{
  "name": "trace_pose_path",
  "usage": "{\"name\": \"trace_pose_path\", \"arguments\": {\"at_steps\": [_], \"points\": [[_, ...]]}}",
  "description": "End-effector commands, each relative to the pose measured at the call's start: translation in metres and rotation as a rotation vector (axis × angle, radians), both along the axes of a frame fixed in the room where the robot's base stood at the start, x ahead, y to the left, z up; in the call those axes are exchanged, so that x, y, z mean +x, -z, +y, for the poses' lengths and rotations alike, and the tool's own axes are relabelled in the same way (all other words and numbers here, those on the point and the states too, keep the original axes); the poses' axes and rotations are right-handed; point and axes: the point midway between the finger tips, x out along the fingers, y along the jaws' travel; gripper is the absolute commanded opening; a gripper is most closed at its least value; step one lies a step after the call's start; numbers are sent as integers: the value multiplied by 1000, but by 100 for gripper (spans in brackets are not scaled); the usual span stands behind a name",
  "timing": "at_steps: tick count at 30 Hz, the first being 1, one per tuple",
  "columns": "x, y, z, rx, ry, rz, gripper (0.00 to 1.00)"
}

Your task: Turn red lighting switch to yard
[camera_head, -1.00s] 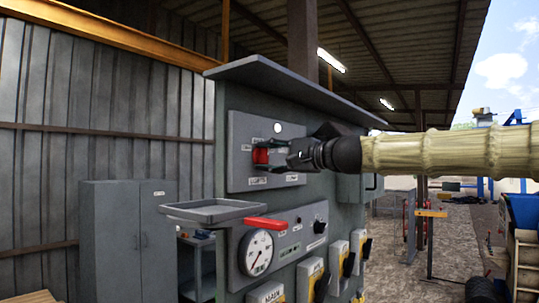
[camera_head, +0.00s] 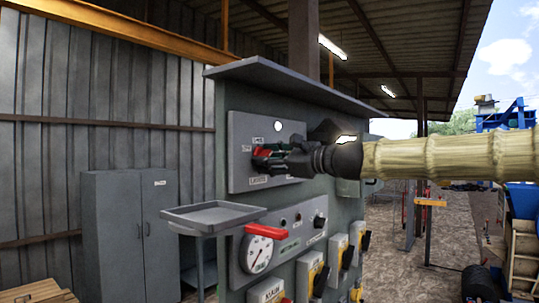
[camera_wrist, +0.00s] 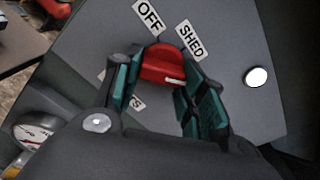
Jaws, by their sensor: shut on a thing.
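The red lighting switch (camera_head: 263,152) is on the upper grey panel of the control cabinet, mostly covered by my gripper (camera_head: 275,160) in the head view. In the wrist view the red knob (camera_wrist: 163,64) sits between the green-padded fingers of my gripper (camera_wrist: 165,72), which is shut on it. A short white mark on the knob lies toward the right finger. An OFF label (camera_wrist: 149,16) and a SHED label (camera_wrist: 190,40) show beside the knob. A label at lower left is partly hidden behind a finger. I cannot see a yard label.
A grey tray (camera_head: 190,213) and a red handle (camera_head: 270,230) jut out below the switch panel. A round gauge (camera_head: 257,254) and several yellow-plated switches are lower on the cabinet. A round white lamp (camera_wrist: 257,77) is near the knob. A grey locker (camera_head: 125,230) stands at left.

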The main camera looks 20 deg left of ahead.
Motion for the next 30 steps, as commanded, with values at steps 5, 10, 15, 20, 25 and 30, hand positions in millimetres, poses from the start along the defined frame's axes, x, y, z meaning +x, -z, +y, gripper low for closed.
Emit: {"name": "trace_pose_path", "arguments": {"at_steps": [5,10,15,20,25,30], "points": [[0,1,0,22,0,64,17],[0,1,0,34,1,95,17],[-1,1,0,37,1,104,17],[-1,1,0,37,1,105,17],[-1,1,0,37,1,104,48],[-1,1,0,37,1,104,62]]}}
